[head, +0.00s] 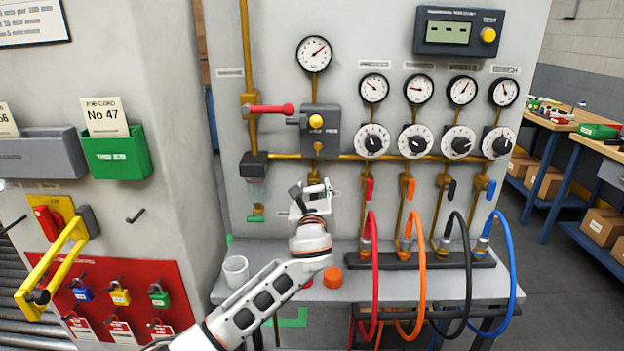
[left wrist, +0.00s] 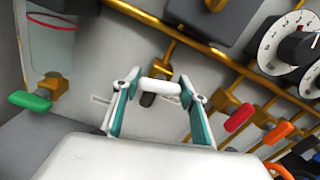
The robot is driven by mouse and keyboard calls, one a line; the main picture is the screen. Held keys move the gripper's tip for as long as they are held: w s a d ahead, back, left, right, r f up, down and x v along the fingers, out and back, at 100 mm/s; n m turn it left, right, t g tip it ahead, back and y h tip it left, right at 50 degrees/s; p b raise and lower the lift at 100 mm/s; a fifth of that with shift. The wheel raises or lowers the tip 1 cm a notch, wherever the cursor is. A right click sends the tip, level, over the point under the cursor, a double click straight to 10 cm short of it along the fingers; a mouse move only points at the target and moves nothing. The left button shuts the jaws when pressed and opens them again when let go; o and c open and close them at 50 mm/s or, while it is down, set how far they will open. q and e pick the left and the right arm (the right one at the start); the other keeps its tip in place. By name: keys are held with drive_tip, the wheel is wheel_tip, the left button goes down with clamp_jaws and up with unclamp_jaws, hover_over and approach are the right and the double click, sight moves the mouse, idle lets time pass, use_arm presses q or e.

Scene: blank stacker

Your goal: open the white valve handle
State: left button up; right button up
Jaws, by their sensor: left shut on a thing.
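The white valve handle (left wrist: 160,87) is a short white bar in the left wrist view. It lies crosswise between the two fingertips of my left gripper (left wrist: 160,95), which is shut on it. A dark stem shows just below the bar. In the head view my left gripper (head: 312,192) is at the brass pipe under the grey regulator box (head: 321,131). There the handle is too small and too covered by the fingers to make out clearly. My right gripper is in neither view.
A red lever (head: 271,109) is at upper left, a green drain handle (head: 256,218) lower left. Red, orange, black and blue valve handles and hoses (head: 375,270) stand to the right. A white cup (head: 236,270) and an orange cap (head: 333,278) sit on the shelf below.

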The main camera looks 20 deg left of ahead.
use_arm(q)
drive_tip(key=shift+n+p, duration=0.8)
drive_tip(key=shift+n, duration=0.2)
drive_tip(key=shift+f+n, duration=0.2)
drive_tip(key=shift+n, duration=1.6)
drive_tip(key=n+b, duration=0.1)
drive_tip(key=n, duration=0.3)
drive_tip(key=shift+f+n, duration=0.1)
drive_tip(key=shift+n, duration=0.2)
drive_tip(key=n, duration=0.3)
drive_tip(key=shift+b, duration=0.4)
drive_tip(key=shift+n, duration=1)
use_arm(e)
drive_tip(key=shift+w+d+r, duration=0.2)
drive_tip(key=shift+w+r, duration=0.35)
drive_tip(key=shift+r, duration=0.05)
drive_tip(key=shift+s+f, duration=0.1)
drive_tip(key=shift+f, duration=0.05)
use_arm(q)
drive_tip(key=o, duration=1.1)
